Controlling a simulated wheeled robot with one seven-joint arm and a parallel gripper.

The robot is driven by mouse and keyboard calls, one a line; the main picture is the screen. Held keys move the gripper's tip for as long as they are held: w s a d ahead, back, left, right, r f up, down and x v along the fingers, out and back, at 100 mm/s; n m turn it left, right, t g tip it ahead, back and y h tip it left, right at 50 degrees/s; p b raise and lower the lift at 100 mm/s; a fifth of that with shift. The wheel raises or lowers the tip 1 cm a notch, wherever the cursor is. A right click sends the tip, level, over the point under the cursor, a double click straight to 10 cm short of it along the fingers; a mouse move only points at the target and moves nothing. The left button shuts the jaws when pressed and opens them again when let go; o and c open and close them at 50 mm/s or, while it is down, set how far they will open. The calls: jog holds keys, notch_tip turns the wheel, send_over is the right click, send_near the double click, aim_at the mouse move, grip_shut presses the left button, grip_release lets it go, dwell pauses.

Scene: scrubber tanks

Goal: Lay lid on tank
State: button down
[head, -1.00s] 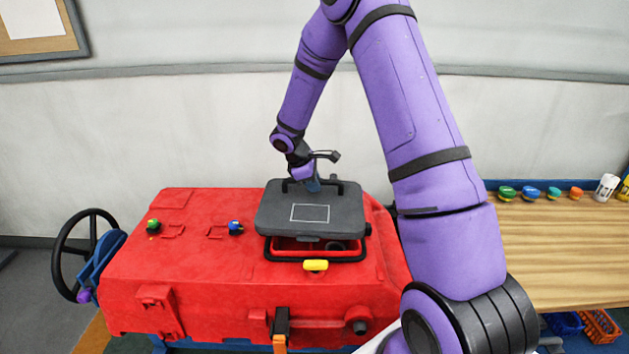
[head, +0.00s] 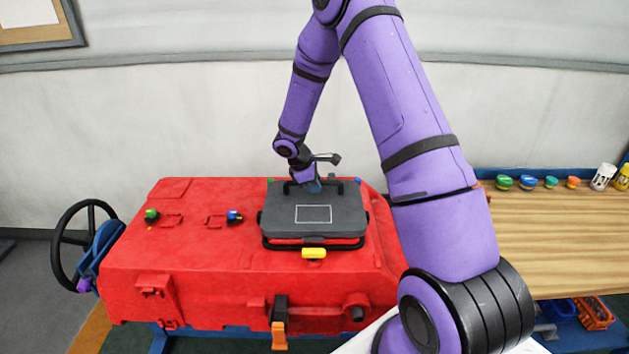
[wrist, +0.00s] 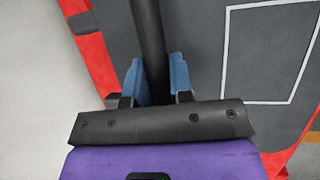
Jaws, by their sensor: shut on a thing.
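The dark grey lid (head: 314,215) with a white rectangle outline lies over the opening of the red tank (head: 200,265). Its edges sit close to the black rim (head: 268,243) around the opening. From this view I cannot tell whether it rests fully on the rim. My gripper (head: 313,185) is at the lid's back edge, shut on its black bar handle. In the wrist view the blue fingers (wrist: 157,80) are on either side of the black handle (wrist: 148,35), with the lid (wrist: 205,45) below. A yellow latch or handle (head: 314,253) is at the front of the opening.
Green (head: 152,215) and blue (head: 234,216) caps stand on the tank's left top. A black handwheel (head: 70,245) is at the far left. A pale wall is behind.

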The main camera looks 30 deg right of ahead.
jog(key=shift+f, duration=0.25)
dwell(0.3)
jog(key=shift+f, duration=0.4)
jog(key=shift+f, duration=0.25)
jog(key=shift+f, duration=0.45)
jog(key=shift+f, duration=0.1)
dwell(0.4)
jog(key=shift+f, duration=0.35)
dwell(0.7)
dwell(0.5)
